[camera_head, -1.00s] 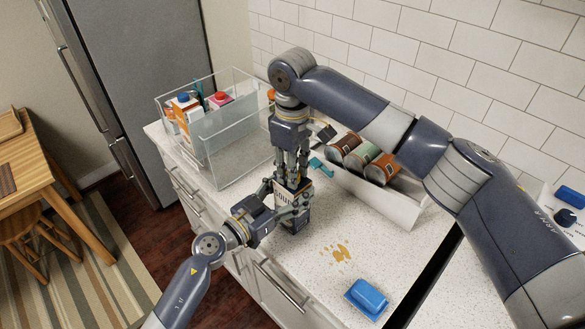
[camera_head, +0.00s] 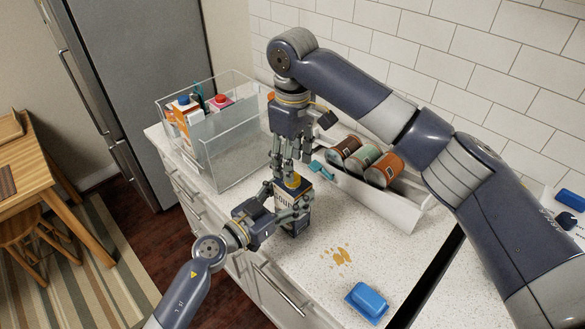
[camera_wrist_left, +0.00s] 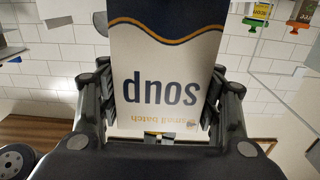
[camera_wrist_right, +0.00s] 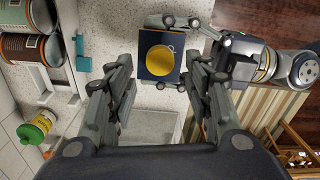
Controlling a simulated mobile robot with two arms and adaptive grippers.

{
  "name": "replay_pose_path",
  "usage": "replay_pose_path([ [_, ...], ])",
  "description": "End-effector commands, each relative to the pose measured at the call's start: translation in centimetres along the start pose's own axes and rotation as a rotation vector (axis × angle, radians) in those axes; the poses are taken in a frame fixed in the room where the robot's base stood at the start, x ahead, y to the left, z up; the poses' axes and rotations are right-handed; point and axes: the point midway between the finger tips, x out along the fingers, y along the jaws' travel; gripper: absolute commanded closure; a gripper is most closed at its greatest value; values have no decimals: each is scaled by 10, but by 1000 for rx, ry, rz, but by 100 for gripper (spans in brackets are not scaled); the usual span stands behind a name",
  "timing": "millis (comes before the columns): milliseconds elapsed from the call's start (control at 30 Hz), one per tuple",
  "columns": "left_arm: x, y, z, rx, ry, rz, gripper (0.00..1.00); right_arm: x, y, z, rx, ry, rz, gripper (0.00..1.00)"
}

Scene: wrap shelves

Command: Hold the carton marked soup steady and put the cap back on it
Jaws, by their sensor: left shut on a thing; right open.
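The soup carton (camera_head: 294,216) stands upright on the counter, dark blue and white. It shows upside down with its lettering in the left wrist view (camera_wrist_left: 160,90). A yellow cap (camera_head: 294,181) sits on the carton's top and shows round in the right wrist view (camera_wrist_right: 160,60); how tightly it sits I cannot tell. My left gripper (camera_head: 288,204) is shut around the carton's sides, low over the counter. My right gripper (camera_head: 284,160) points down just above the cap, open and empty, with its fingers apart from the cap. The fingers partly hide the carton in the head view.
A clear bin (camera_head: 232,150) with cartons stands at the left. A white tray (camera_head: 400,209) with several tins lies behind right.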

Motion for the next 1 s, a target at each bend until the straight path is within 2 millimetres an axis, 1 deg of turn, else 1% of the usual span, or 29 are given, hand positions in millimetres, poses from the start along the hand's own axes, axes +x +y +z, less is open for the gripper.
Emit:
replay_pose_path([
  [33,0,0,1,-1,-1,1,100,-4,0,0,-1,1,0,53],
  [100,0,0,1,-1,-1,1,100,-7,0,0,0,-1,0,53],
  [267,0,0,1,-1,-1,1,100,-7,0,0,0,-1,-1,53],
  [300,0,0,1,-1,-1,1,100,-6,0,0,0,-1,-1,55],
  [367,0,0,0,-1,-1,1,100,-8,0,0,-9,-1,1,55],
  [600,0,0,1,-1,-1,1,100,-35,2,0,-165,-1,5,55],
  [700,0,0,1,-1,-1,1,100,-41,1,0,-206,-2,2,55],
  [1000,0,0,1,-1,-1,1,100,-41,0,0,-215,-2,-1,55],
])
